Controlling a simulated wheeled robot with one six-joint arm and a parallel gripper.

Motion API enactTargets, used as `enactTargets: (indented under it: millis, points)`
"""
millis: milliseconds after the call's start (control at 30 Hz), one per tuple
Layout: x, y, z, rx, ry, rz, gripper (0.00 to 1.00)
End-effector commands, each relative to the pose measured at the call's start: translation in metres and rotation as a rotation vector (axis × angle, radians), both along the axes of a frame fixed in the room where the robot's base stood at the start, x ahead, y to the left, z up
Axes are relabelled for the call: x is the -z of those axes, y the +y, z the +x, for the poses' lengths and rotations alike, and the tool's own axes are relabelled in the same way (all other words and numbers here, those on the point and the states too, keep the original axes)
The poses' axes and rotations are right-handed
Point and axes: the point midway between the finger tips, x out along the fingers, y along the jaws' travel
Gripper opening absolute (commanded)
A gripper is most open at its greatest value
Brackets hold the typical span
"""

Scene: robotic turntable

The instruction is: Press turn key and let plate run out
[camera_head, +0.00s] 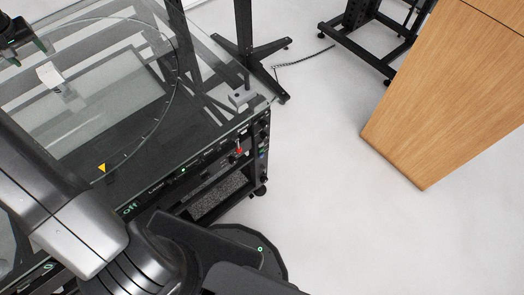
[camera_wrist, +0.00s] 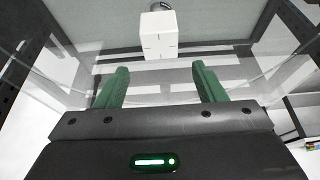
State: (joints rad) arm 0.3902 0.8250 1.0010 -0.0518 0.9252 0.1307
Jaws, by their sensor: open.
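The turntable (camera_head: 115,75) is a clear round plate with a dark marked rim, set in a glass-topped black frame. A yellow triangle (camera_head: 102,168) sits near its front edge. The front panel (camera_head: 190,165) shows green "off" lettering, a small green light and a red part (camera_head: 238,151); which control is the turn key I cannot tell. A white block (camera_head: 50,76) stands on the plate; it also shows in the wrist view (camera_wrist: 158,36), beyond the fingertips. My gripper (camera_head: 22,50) is at the upper left, away from the panel. Its green fingers (camera_wrist: 160,78) are apart with nothing between them.
A wooden cabinet (camera_head: 450,90) stands at the right. Black stand legs (camera_head: 255,60) and a cable are behind the turntable frame. The pale floor between frame and cabinet is clear. My arm covers the lower left of the head view.

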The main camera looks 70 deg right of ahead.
Motion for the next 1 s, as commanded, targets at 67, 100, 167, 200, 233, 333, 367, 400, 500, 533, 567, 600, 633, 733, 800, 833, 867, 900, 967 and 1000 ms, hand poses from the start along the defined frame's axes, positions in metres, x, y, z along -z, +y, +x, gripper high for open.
enactTargets:
  millis: [67,100,167,200,233,333,367,400,500,533,567,600,633,733,800,833,867,900,967,1000]
  points:
    - [0.0,0.0,0.0,0.0,0.0,0.0,0.47]
    - [0.0,0.0,0.0,0.0,0.0,0.0,0.39]
    - [0.0,0.0,0.0,0.0,0.0,0.0,0.27]
    - [0.0,0.0,0.0,0.0,0.0,0.0,0.2]
    - [0.0,0.0,0.0,0.0,0.0,0.0,0.14]
    - [0.0,0.0,0.0,0.0,0.0,0.0,0.0]
    - [0.0,0.0,0.0,0.0,0.0,0.0,0.0]
    - [0.0,0.0,0.0,0.0,0.0,0.0,0.0]
    - [0.0,0.0,0.0,0.0,0.0,0.0,0.0]
    - [0.0,0.0,0.0,0.0,0.0,0.0,0.0]
    - [0.0,0.0,0.0,0.0,0.0,0.0,0.0]
    - [0.0,0.0,0.0,0.0,0.0,0.0,0.0]
    - [0.0,0.0,0.0,0.0,0.0,0.0,0.0]
    - [0.0,0.0,0.0,0.0,0.0,0.0,0.0]
    - [0.0,0.0,0.0,0.0,0.0,0.0,0.0]
    - [0.0,0.0,0.0,0.0,0.0,0.0,0.0]
    - [0.0,0.0,0.0,0.0,0.0,0.0,0.0]
    - [0.0,0.0,0.0,0.0,0.0,0.0,0.0]
    - [0.0,0.0,0.0,0.0,0.0,0.0,0.0]
    - [0.0,0.0,0.0,0.0,0.0,0.0,0.0]
